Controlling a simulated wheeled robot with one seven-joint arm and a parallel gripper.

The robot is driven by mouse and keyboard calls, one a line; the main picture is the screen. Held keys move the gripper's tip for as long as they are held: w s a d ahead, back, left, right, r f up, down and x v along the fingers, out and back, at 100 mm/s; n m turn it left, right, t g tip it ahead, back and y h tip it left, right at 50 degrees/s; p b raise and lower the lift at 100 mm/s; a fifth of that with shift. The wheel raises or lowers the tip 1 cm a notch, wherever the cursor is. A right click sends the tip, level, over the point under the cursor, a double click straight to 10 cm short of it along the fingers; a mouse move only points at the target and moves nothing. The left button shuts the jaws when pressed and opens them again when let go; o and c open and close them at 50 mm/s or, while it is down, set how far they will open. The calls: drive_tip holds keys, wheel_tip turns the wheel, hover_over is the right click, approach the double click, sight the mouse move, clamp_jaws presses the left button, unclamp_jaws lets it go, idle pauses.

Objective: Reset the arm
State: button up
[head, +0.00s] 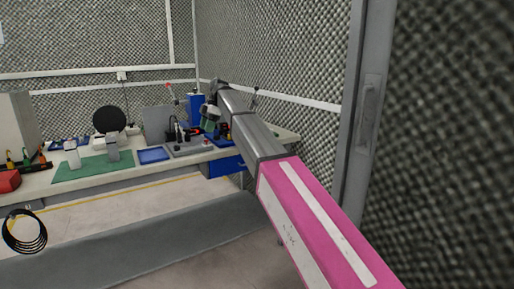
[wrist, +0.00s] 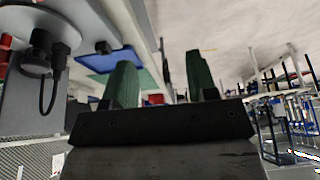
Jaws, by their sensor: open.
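My arm reaches from the lower right of the head view up toward the workbench (head: 40,182), with pink and grey links. My gripper (head: 209,118) is at its far end, in front of the back right part of the bench as seen here. In the wrist view, my gripper (wrist: 161,72) shows two green fingers standing well apart. Nothing is between them, so it is open and empty.
The bench holds a green mat (head: 85,172), a blue tray (head: 153,155), a black disc (head: 109,119) and a red box (head: 9,181). A black coil (head: 24,232) hangs at its front left. Foam walls (head: 450,150) stand close on the right.

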drive_tip(key=s+d+f+m+t, duration=0.1)
drive_tip(key=s+d+f+m, duration=0.25)
drive_tip(key=d+f, duration=0.45)
drive_tip(key=s+d+f+m+h, duration=0.15)
drive_tip(key=d+f+m, duration=0.35)
drive_tip(key=f, duration=0.5)
drive_tip(key=s+d+f+m+t, duration=0.1)
drive_tip(key=s+d+f+m, duration=0.2)
drive_tip(key=d+f, duration=0.55)
drive_tip(key=s+d+f+m+h, duration=0.2)
drive_tip(key=s+d+f+m, duration=1.1)
drive_tip(key=s+d+f, duration=0.5)
drive_tip(key=shift+s+d, duration=0.6)
drive_tip(key=shift+d, duration=0.1)
